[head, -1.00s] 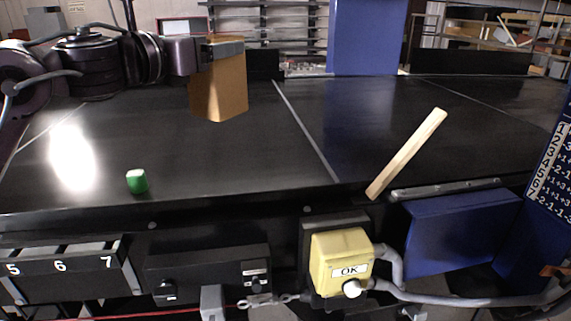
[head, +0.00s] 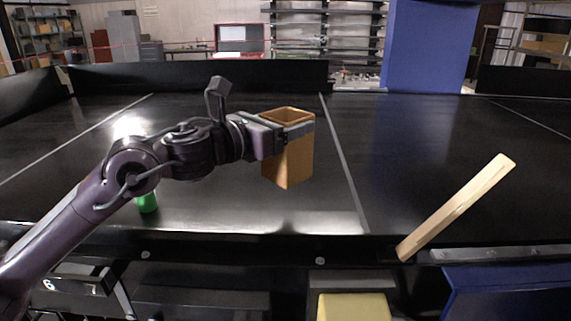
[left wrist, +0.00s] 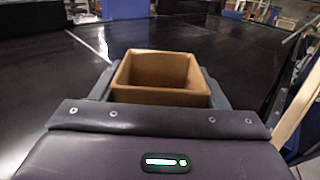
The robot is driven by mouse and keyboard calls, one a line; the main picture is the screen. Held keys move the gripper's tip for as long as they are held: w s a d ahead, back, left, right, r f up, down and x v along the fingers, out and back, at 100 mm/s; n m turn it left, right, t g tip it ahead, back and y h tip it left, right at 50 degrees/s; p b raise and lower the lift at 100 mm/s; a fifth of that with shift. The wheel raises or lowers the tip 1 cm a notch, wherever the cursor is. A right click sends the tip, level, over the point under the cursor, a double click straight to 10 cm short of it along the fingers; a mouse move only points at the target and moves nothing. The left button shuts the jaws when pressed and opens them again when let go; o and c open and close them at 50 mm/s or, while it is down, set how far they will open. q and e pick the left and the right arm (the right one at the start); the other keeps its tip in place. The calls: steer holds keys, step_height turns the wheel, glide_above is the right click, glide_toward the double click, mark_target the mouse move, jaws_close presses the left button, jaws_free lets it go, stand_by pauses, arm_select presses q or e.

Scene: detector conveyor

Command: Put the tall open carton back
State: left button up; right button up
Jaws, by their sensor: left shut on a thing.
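The tall open carton (head: 286,165) is brown, upright and open at the top. My left gripper (head: 290,130) is shut on its upper part, with a grey finger along the near side. In the left wrist view, the carton (left wrist: 160,96) shows its open, empty-looking top between the two fingers of my left gripper (left wrist: 158,88). Whether its bottom touches the black conveyor (head: 230,205) is hard to tell; it seems held above it. My right gripper is not in view.
A green object (head: 147,203) stands on the conveyor's near left, partly behind my left arm. A wooden bar (head: 455,207) slants over the near edge at right. A blue pillar (head: 428,45) rises behind. A yellow box (head: 353,307) sits below the front edge.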

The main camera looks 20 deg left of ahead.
mark_target(274, 170)
arm_select(q)
step_height(274, 170, down, 4)
steer(key=shift+f, duration=0.1)
step_height(274, 170, down, 4)
steer(key=shift+r+p, duration=0.1)
steer(key=shift+p, duration=0.3)
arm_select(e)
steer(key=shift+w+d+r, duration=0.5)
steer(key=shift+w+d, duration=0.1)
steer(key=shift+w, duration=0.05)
arm_select(q)
steer(key=shift+f, duration=0.2)
steer(key=shift+f, duration=0.1)
steer(key=o, duration=1.2)
steer(key=shift+o, duration=0.2)
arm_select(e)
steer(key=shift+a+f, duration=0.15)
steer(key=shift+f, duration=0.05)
